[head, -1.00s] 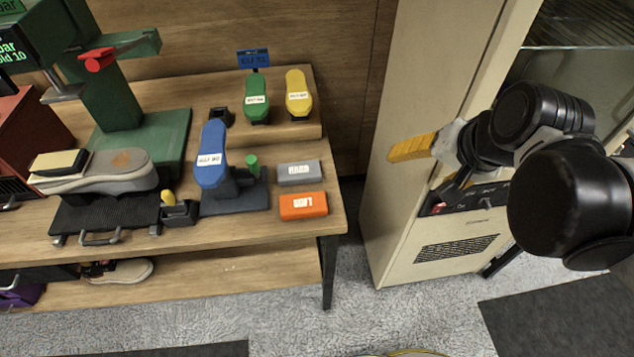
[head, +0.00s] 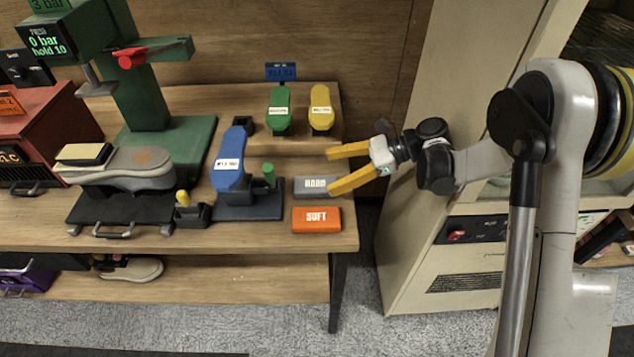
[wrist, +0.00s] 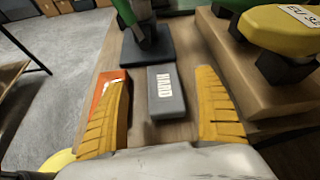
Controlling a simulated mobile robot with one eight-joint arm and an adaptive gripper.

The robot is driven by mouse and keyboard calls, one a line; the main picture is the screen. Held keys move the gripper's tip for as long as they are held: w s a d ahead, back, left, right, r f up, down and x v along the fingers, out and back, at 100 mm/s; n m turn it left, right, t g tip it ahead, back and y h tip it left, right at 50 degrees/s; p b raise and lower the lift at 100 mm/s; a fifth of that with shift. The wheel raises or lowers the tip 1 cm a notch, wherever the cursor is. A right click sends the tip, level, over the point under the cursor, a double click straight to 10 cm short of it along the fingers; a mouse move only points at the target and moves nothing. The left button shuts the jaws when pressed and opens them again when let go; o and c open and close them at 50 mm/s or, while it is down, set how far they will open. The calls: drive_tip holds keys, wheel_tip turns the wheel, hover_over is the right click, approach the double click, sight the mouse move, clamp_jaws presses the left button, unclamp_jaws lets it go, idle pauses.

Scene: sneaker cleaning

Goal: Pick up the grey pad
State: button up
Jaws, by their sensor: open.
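The grey pad (head: 314,186), labelled HARD, lies flat on the wooden workbench near its right end. In the head view a finger of my gripper (head: 336,169) covers part of its right side. In the wrist view the grey pad (wrist: 165,92) shows between the two yellow fingers of my gripper (wrist: 163,108), apart from both. My gripper is open and empty, reaching in from the right.
An orange pad (head: 316,219) labelled SOFT lies beside the grey pad, towards the bench front. A blue brush on a dark stand (head: 249,205) stands left. Green (head: 279,108) and yellow (head: 320,108) brushes stand on a raised shelf behind. A beige cabinet (head: 420,200) stands right.

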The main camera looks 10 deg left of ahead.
sight(308, 183)
drive_tip(key=shift+a+f+m+g+y, duration=0.15)
drive_tip(key=shift+a+f, duration=0.1)
drive_tip(key=shift+f, duration=0.3)
drive_tip(key=shift+a+f+m+g+y, duration=0.15)
drive_tip(key=shift+a+f, duration=0.1)
drive_tip(key=shift+f, duration=0.3)
drive_tip(key=b+x, duration=0.1)
drive_tip(key=x, duration=0.1)
drive_tip(key=shift+s+a+f, duration=0.15)
drive_tip(key=shift+f, duration=0.1)
drive_tip(key=b+x, duration=0.1)
drive_tip(key=x, duration=0.2)
drive_tip(key=b+x, duration=0.1)
drive_tip(key=shift+w+a+f+b, duration=0.15)
drive_tip(key=shift+w+f+b, duration=0.2)
drive_tip(key=shift+f, duration=0.15)
drive_tip(key=shift+s+a, duration=0.15)
drive_tip(key=shift+a, duration=0.1)
drive_tip(key=shift+r, duration=0.1)
drive_tip(key=c, duration=1.4)
